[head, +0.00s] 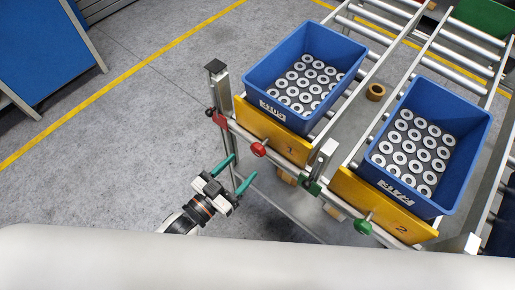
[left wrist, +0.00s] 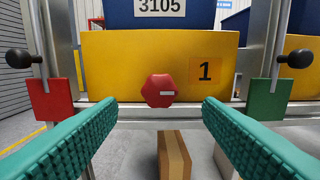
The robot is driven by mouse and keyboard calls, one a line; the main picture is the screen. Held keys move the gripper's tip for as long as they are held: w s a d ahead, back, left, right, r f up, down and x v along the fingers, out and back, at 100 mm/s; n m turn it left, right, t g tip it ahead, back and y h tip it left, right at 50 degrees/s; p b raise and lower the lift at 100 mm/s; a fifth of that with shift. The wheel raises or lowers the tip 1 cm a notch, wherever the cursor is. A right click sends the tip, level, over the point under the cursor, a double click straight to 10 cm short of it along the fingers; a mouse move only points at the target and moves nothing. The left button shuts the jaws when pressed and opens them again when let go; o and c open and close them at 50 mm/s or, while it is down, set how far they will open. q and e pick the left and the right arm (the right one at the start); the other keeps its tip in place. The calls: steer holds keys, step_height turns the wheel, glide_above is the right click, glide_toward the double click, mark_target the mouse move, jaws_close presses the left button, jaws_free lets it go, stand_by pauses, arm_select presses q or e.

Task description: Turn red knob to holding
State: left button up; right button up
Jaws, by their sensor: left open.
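The red knob (head: 258,149) sits on the front rail below the yellow panel marked 1 (head: 270,128). In the left wrist view the red knob (left wrist: 158,91) is a faceted red disc with a short white mark lying level, just right of its middle. My left gripper (head: 243,167) is open, its two teal fingers pointing at the rail, short of the knob. In the left wrist view the knob appears between and beyond the open fingers (left wrist: 160,103), untouched. My right gripper is not in view.
A red plate (left wrist: 52,99) and a green plate (left wrist: 269,99), each with a black ball lever, flank the knob. A green knob (head: 363,227) is below panel 2 (head: 385,205). Blue crates (head: 262,78) of metal rings stand on the rollers.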

mark_target(255, 153)
arm_select(q)
steer(key=x, duration=0.8)
steer(key=shift+s, duration=0.1)
steer(key=shift+c, duration=0.3)
jaws_close()
steer(key=shift+r+n+p, duration=0.1)
steer(key=shift+n+p, duration=0.95)
steer(key=shift+n, duration=0.45)
steer(key=shift+n+p, duration=0.6)
steer(key=shift+n, duration=1.3)
